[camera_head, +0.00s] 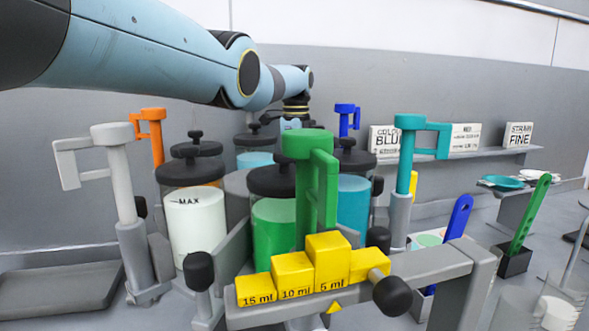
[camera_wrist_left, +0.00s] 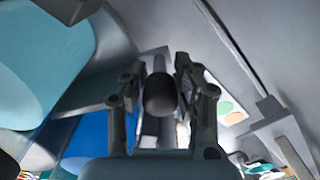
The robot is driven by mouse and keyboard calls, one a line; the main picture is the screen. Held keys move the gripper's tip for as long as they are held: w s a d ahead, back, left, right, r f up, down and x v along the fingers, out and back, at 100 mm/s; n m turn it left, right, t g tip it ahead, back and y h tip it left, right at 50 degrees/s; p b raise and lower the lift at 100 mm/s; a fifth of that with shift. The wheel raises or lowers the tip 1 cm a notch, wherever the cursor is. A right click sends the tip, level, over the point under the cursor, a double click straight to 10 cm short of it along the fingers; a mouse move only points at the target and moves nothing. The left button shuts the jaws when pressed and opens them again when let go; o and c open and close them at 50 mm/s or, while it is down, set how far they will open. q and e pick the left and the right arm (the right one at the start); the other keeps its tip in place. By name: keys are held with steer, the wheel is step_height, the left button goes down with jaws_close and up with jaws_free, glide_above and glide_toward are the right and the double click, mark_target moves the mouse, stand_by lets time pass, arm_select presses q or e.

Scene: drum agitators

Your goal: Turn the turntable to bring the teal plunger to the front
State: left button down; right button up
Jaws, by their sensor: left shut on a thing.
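The teal plunger (camera_head: 408,165) stands upright on the right side of the turntable. The green plunger (camera_head: 310,160) is at the front, behind the yellow step block. The white plunger (camera_head: 108,165) is at the left, the orange one (camera_head: 155,135) at the back left, and the blue one (camera_head: 346,118) at the back. My left arm reaches over the canisters from the left. In the head view its fingertips are hidden behind the canisters and green plunger. In the left wrist view my left gripper (camera_wrist_left: 160,88) is shut on a black round knob (camera_wrist_left: 161,97).
Canisters hold white (camera_head: 197,220), green (camera_head: 273,225) and blue (camera_head: 353,205) liquid. A yellow step block (camera_head: 328,262) on a grey bar (camera_head: 425,265) crosses the front. Black knobs (camera_head: 199,271) stick out around the turntable. A shelf with signs (camera_head: 465,153) runs along the back wall.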

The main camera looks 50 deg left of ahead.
arm_select(q)
steer(key=shift+w+d+r, duration=0.15)
steer(key=c, duration=1)
jaws_free()
steer(key=shift+c, duration=0.2)
steer(key=shift+w, duration=0.15)
steer(key=shift+s, duration=0.2)
step_height(320, 180, up, 12)
steer(key=shift+f, duration=0.15)
